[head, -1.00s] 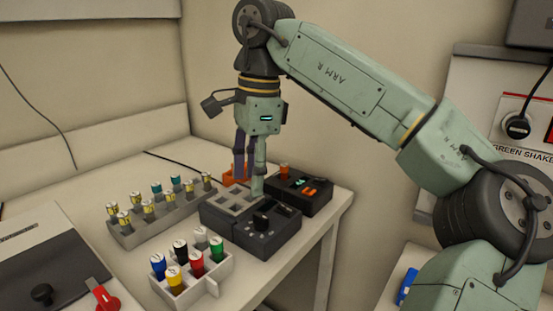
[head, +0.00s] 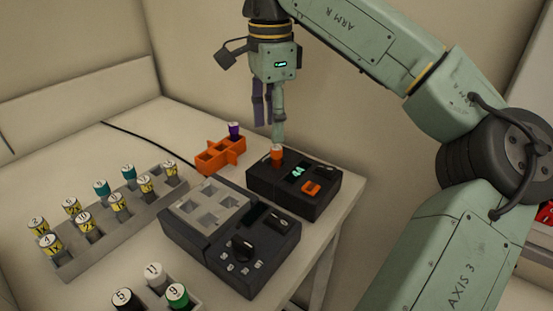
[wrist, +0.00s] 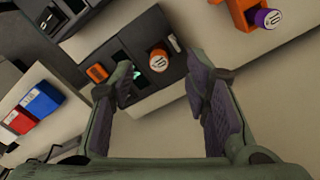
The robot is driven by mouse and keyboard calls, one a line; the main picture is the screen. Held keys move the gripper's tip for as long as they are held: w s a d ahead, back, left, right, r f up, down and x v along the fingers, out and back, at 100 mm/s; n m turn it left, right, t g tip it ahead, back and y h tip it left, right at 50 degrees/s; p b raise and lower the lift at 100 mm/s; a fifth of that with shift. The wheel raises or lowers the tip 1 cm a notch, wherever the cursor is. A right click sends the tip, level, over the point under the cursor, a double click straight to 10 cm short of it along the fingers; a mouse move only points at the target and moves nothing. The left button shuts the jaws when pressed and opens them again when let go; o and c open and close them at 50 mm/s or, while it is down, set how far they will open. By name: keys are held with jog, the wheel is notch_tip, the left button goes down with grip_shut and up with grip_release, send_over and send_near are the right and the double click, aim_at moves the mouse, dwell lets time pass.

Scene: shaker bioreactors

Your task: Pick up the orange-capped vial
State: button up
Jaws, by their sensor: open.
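The orange-capped vial (head: 277,152) stands upright in a socket at the back-left corner of a black device (head: 268,184). My gripper (head: 270,137) is open and empty, pointing down just above and behind the vial in the head view. In the wrist view my gripper (wrist: 165,85) shows both fingers spread wide, with nothing between the pads. I cannot tell the exact height gap from fingertips to vial.
An orange rack (head: 207,163) with a purple-capped vial (head: 235,131) stands left of the black device. A dark device with a knob (head: 242,250) and a grey rack of yellow and teal vials (head: 150,222) are nearer. The table's right edge is close.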

aim_at(276, 148)
jog(key=shift+f, duration=0.7)
jog(key=f, duration=0.2)
jog(key=d+f+p, duration=0.1)
jog(key=f, duration=0.1)
jog(key=shift+f, duration=0.55)
jog(key=shift+c, duration=0.5)
jog(key=c, duration=0.8)
